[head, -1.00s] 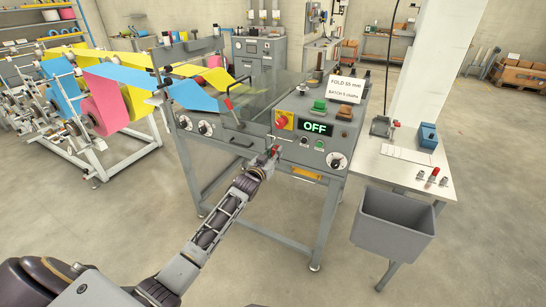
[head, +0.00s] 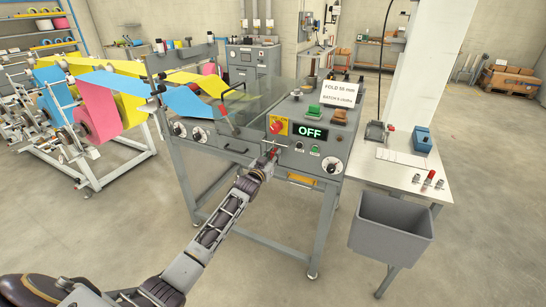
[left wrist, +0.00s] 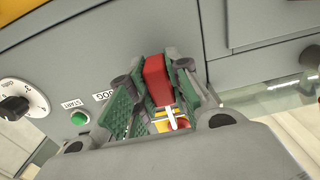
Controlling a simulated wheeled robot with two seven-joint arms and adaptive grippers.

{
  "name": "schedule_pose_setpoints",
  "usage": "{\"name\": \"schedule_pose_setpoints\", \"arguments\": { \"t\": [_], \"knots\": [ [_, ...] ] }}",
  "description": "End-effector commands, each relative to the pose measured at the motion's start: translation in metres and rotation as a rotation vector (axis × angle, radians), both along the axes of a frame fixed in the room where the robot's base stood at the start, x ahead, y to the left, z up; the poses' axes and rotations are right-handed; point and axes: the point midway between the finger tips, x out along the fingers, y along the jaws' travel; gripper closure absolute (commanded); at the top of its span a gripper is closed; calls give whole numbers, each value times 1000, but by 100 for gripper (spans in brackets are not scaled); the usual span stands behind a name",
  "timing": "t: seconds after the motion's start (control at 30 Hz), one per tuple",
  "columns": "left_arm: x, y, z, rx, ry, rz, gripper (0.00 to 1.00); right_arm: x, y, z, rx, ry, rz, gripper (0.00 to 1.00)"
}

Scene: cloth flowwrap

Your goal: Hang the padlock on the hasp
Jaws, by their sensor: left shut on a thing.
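My left gripper (head: 270,155) is in front of the grey machine's control panel, just below the red rotary switch (head: 277,126) on its yellow plate. In the left wrist view the gripper (left wrist: 160,92) is shut on the red padlock (left wrist: 157,78), between its green finger pads. A pale metal bar and yellow and red parts show close to the padlock, lower between the fingers; I cannot tell which belong to it. In the head view the padlock is a small red spot at the fingertips. I cannot make out the hasp clearly. My right gripper is not in view.
The panel has an OFF display (head: 310,133), a black dial (head: 333,166) and a green START button (left wrist: 79,118). A side table (head: 402,175) at right holds a blue box (head: 422,140) and small items. A grey bin (head: 390,232) hangs below.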

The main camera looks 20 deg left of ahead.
Motion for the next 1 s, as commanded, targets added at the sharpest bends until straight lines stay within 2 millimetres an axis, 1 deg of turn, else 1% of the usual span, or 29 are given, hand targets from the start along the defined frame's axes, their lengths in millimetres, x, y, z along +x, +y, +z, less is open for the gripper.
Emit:
{"name": "schedule_pose_setpoints", "arguments": {
  "t": [0.13,0.47,0.5,0.67,0.7,0.9,1.0],
  "knots": [
    [0,0,-3,0,-1,0,100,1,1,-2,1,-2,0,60],
    [0,0,-4,0,-1,0,100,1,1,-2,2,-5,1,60],
    [0,0,-4,0,-1,0,78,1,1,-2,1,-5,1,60],
    [0,0,-4,0,-1,0,58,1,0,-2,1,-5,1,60],
    [0,0,-4,0,-1,0,56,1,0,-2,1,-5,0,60],
    [0,0,-4,0,-1,0,56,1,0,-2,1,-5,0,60],
    [0,0,-5,0,0,0,56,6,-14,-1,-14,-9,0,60]
  ]
}}
